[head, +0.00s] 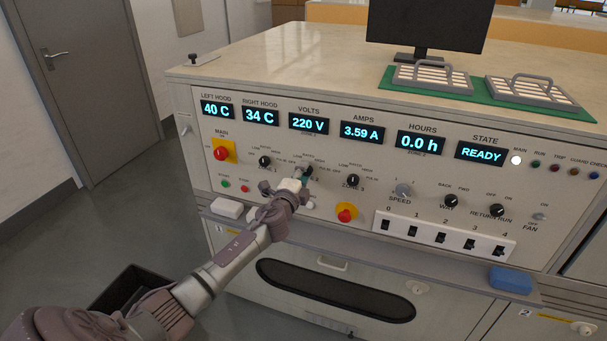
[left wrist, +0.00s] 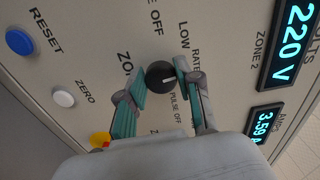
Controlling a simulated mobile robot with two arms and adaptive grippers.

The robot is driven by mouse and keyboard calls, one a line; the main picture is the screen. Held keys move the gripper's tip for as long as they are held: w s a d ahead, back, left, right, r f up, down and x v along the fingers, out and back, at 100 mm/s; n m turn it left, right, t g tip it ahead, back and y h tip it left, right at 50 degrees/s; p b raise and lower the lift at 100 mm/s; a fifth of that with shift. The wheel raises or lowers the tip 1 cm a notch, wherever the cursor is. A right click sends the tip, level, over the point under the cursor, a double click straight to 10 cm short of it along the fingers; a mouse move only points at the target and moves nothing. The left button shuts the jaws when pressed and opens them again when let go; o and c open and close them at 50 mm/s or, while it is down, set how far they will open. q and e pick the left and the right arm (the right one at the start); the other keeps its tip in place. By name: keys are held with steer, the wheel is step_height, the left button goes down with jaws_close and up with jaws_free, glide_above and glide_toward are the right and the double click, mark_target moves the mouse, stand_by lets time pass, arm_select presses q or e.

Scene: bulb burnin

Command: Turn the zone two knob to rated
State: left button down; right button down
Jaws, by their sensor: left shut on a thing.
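The zone two knob (left wrist: 160,75) is a round black dial with a pale pointer line, on the sloped cream panel. In the head view my left gripper (head: 302,176) is at this knob, below the VOLTS display, and mostly hides it. In the left wrist view my left gripper (left wrist: 160,78) has its two teal-padded fingers on either side of the knob, shut on it. The pointer line lies toward the right of that picture, the side with the LOW, RATED and PULSE labels; its exact mark is hard to tell. My right gripper is not in view.
The zone one knob (head: 265,161) and zone three knob (head: 353,180) flank it. A red emergency button (head: 346,212) sits below right, and a red main switch (head: 221,153) to the left. Displays line the panel above. A blue block (head: 510,279) lies on the ledge.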

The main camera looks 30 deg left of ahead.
arm_select(q)
steer(key=shift+m, duration=0.7)
steer(key=c, duration=0.8)
jaws_free()
steer(key=shift+o, duration=0.2)
steer(key=v, duration=1.2)
steer(key=shift+d+f, duration=0.1)
